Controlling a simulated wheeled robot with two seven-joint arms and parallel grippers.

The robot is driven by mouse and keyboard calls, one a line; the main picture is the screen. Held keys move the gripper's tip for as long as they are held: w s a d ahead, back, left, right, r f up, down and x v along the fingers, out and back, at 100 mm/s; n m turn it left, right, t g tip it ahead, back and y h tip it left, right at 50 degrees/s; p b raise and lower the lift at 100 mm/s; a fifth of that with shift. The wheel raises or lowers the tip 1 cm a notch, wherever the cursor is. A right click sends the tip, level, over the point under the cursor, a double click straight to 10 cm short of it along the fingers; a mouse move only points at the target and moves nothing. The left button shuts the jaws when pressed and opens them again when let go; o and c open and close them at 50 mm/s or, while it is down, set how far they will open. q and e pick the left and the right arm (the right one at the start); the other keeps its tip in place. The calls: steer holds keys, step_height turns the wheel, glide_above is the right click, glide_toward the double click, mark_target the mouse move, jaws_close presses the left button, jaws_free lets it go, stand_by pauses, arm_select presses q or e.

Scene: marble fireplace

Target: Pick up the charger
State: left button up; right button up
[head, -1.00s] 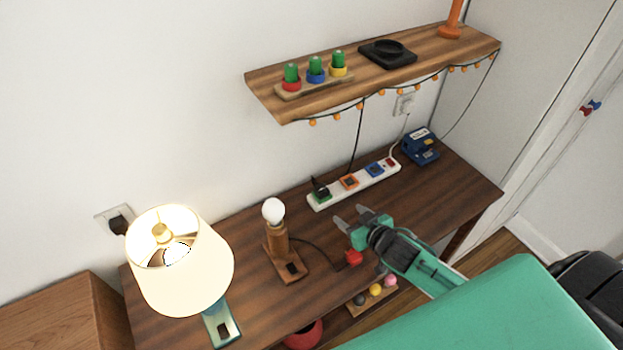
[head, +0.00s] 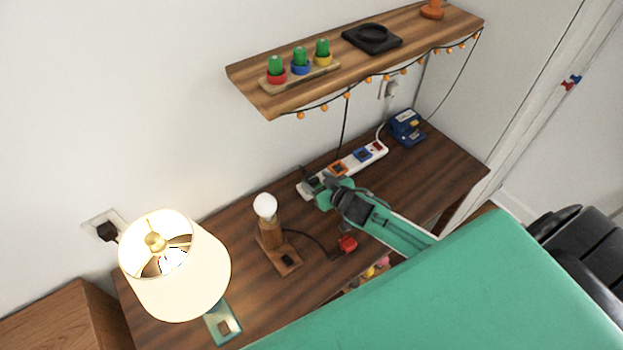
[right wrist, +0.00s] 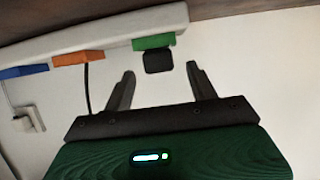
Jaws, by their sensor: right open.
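The charger looks like a small black block (right wrist: 158,61) on the green socket (right wrist: 153,42) of the white power strip (right wrist: 100,40) in the right wrist view. In the head view the power strip (head: 351,168) lies along the back of the wooden table, and its green end is partly hidden by my right gripper (head: 322,181). My right gripper (right wrist: 160,69) is open. Its two fingers are on either side of the black block, which shows between the fingertips. I cannot tell whether they touch it. My left gripper is not in view.
A bulb on a wooden stand (head: 272,235), a red plug (head: 347,244) and a lit lamp (head: 175,265) stand on the table (head: 430,165). A blue device (head: 406,128) sits at the back right. A shelf (head: 350,62) with string lights hangs above the strip.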

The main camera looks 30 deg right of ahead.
mark_target(313, 178)
steer(key=shift+p+x, duration=0.4)
steer(key=shift+x, duration=2.35)
steer(key=c, duration=1.1)
steer(key=shift+o, duration=0.2)
